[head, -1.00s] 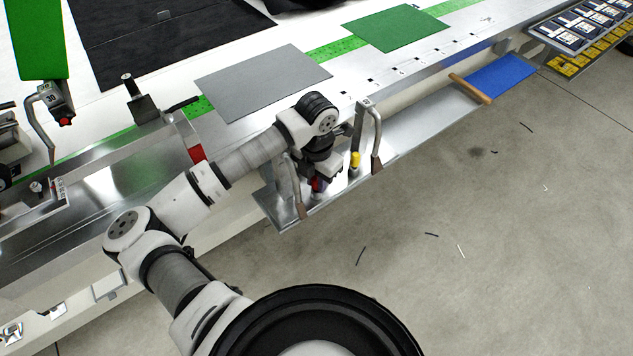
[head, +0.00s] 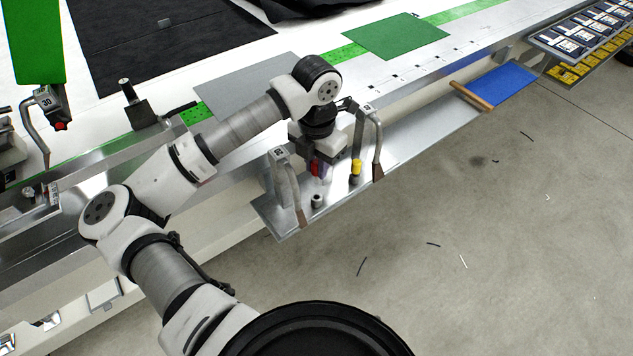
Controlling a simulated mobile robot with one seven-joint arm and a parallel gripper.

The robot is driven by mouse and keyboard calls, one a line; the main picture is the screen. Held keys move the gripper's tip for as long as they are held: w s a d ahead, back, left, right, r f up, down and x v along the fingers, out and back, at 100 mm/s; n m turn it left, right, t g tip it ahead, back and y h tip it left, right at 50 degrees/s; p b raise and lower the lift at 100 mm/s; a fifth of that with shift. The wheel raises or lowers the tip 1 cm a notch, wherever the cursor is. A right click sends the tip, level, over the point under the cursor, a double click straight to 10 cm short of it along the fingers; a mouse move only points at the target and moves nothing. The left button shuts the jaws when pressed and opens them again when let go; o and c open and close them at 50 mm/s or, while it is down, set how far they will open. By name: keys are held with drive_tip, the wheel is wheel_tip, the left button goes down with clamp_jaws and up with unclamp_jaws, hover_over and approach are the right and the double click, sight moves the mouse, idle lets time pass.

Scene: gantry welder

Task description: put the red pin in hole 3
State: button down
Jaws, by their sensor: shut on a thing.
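My gripper (head: 317,158) is shut on the red pin (head: 315,168), just above the metal shelf (head: 410,138) at the front of the bench. Only part of the pin shows between the jaws. A bare grey socket (head: 317,201) stands on the shelf below my gripper, apart from it. A yellow pin (head: 356,167) stands upright in a socket just right of my gripper. I cannot read any hole numbers, so I cannot tell which is hole 3.
Torch-like bent handles stand close on both sides, left (head: 287,185) and right (head: 376,145). A wooden-edged blue mat (head: 500,84) lies farther right on the shelf. A grey mat (head: 245,85) and a green mat (head: 395,36) lie on the bench. The floor is mostly clear.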

wheel_tip(320, 180, up, 14)
drive_tip(key=b, duration=0.1)
drive_tip(key=shift+r, duration=0.2)
idle(0.3)
